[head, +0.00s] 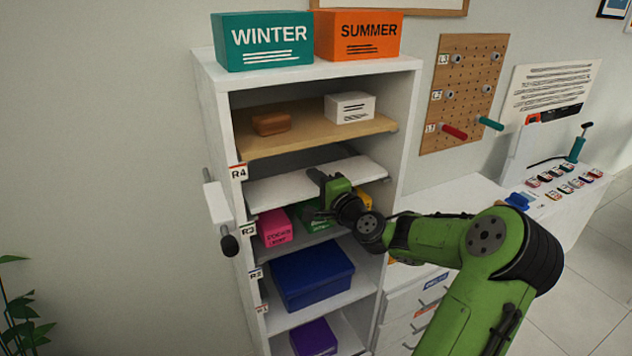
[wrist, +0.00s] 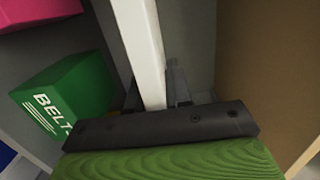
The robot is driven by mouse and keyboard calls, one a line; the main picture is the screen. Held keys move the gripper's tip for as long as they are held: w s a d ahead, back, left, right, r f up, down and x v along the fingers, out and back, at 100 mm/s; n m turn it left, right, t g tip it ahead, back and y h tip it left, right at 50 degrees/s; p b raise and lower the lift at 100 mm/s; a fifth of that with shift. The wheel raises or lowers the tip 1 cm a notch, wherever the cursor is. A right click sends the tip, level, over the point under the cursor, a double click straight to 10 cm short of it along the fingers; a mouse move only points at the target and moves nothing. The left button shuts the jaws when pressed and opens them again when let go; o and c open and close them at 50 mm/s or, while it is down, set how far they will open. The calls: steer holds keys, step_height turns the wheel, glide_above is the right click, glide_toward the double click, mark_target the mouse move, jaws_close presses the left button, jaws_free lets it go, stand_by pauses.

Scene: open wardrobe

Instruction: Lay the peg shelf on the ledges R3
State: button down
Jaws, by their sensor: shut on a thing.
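The white peg shelf (head: 285,184) is inside the open wardrobe (head: 215,110), below the wooden shelf and above the boxes. Its left front corner lies between the R4 label (head: 238,173) and the R3 label (head: 248,230). My gripper (head: 322,182) is shut on the shelf's front edge, right of its middle. In the wrist view the shelf (wrist: 143,45) runs edge-on between the two fingers (wrist: 156,95). The R3 ledges are hidden, and I cannot tell whether the shelf touches any support.
A wooden shelf (head: 300,129) with a brown block and a white box is above. A pink box (head: 274,229), a green BELTS box (wrist: 75,95) and a yellow box stand below. A blue box (head: 312,276) is lower. A pegboard (head: 465,95) hangs at right.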

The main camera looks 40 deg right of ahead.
steer(key=shift+f, duration=0.25)
steer(key=c, duration=1)
jaws_free()
steer(key=shift+o, duration=0.2)
steer(key=s+a+b, duration=0.2)
steer(key=s, duration=0.6)
steer(key=shift+s+a, duration=0.3)
steer(key=shift+s, duration=0.05)
